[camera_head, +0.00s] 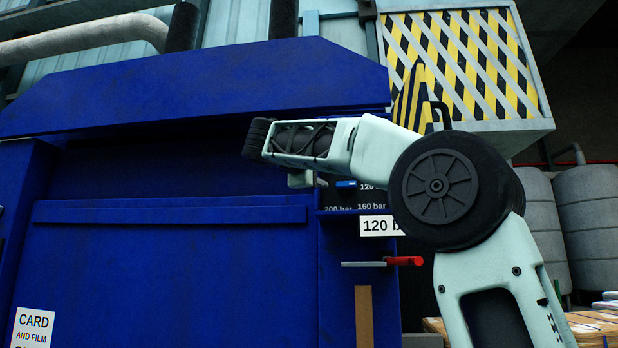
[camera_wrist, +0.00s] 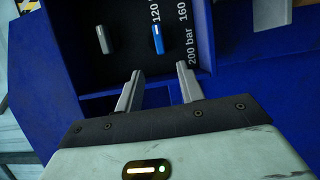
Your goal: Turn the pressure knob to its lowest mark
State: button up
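The blue pressure knob (camera_wrist: 158,40) sits on a dark recessed panel in the wrist view, with the printed marks 120, 160 and 200 bar beside it. Its long side lies roughly along the line of the 120 text; its exact pointer setting is hard to tell. The head view shows the knob (camera_head: 346,184) just left of the 120 mark. My gripper (camera_wrist: 156,82) is open and empty, its two fingers apart below the knob in the wrist view and not seen touching it.
A grey knob (camera_wrist: 101,40) stands beside the blue one. The recess has a blue rim. Below the panel are a white "120 b" sign (camera_head: 376,226), partly covered by my arm, and a red-handled lever (camera_head: 405,261). A striped guard (camera_head: 470,65) is at upper right.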

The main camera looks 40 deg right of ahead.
jog(key=shift+b+v, duration=0.45)
jog(key=shift+v, duration=2.2)
jog(key=w+a+f+n+t+y, duration=0.25)
jog(key=a+f, duration=0.25)
jog(key=f, duration=0.3)
jog(key=w+a+f+n+t+y, duration=0.1)
jog(key=w+a+f+n+y, duration=0.3)
jog(key=f, duration=0.4)
jog(key=s+a+f+g+y, duration=0.1)
jog(key=s+a+f+y, duration=0.15)
jog(key=a+f, duration=0.45)
jog(key=s+a+f+g+y, duration=0.1)
jog(key=a+f+y, duration=0.25)
jog(key=f, duration=0.55)
jog(key=s+a+f+g+y, duration=0.2)
jog(key=s+a+f, duration=0.3)
jog(key=s+f, duration=0.3)
jog(key=s+a+f+g+y, duration=0.2)
jog(key=s+a+f, duration=0.35)
jog(key=f, duration=0.35)
jog(key=s+f+m+g, duration=0.1)
jog(key=s+f, duration=0.4)
jog(key=s, duration=0.2)
jog(key=s+a+f+m+g+y, duration=0.1)
jog(key=s+f+g, duration=0.1)
jog(key=s+f, duration=0.3)
jog(key=s, duration=0.3)
jog(key=shift+s+f, duration=0.35)
jog(key=shift+f, duration=0.05)
